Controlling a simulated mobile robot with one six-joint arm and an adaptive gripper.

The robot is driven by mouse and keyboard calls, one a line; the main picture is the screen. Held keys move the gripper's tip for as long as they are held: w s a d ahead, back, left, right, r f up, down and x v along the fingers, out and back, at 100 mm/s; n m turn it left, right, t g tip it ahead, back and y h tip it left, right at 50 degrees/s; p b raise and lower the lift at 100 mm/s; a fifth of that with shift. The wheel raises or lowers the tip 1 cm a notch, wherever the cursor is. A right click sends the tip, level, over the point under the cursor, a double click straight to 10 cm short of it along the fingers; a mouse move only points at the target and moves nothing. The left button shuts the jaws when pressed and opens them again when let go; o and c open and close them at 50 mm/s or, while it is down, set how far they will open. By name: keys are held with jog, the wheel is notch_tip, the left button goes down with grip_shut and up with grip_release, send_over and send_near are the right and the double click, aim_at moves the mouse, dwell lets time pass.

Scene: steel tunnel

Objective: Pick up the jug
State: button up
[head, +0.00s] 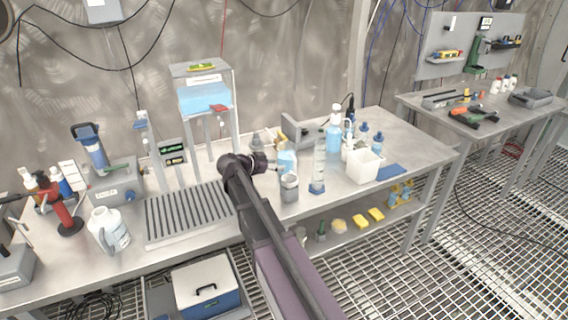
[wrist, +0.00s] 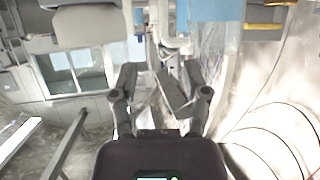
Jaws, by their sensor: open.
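A white plastic jug (head: 110,230) with a side handle and a greyish label stands on the left part of the steel workbench, left of a ribbed drain tray. My gripper (head: 268,162) is to the right of it, over the middle of the bench, well apart from the jug. In the head view its fingers are small and hard to make out. In the wrist view my gripper (wrist: 162,95) has its two fingers spread with nothing held between them. I cannot make out the jug in the wrist view.
The ribbed tray (head: 190,216) lies between jug and arm. A red stand (head: 65,215) and bottles are left of the jug. A metal cup (head: 289,188), a tall cylinder (head: 318,165) and a white square container (head: 363,166) stand right of my gripper. A blue-white cooler (head: 207,287) sits below.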

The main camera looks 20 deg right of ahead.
aim_at(295, 164)
jog(key=shift+b+x, duration=0.8)
jog(key=shift+x, duration=1.8)
jog(key=x, duration=0.1)
jog(key=b+x, duration=0.2)
jog(key=x, duration=0.1)
jog(key=shift+w+a+f, duration=0.15)
jog(key=shift+w+f, duration=0.15)
jog(key=shift+w+d+f, duration=0.1)
jog(key=shift+d, duration=0.45)
jog(key=shift+c, duration=0.2)
grip_shut()
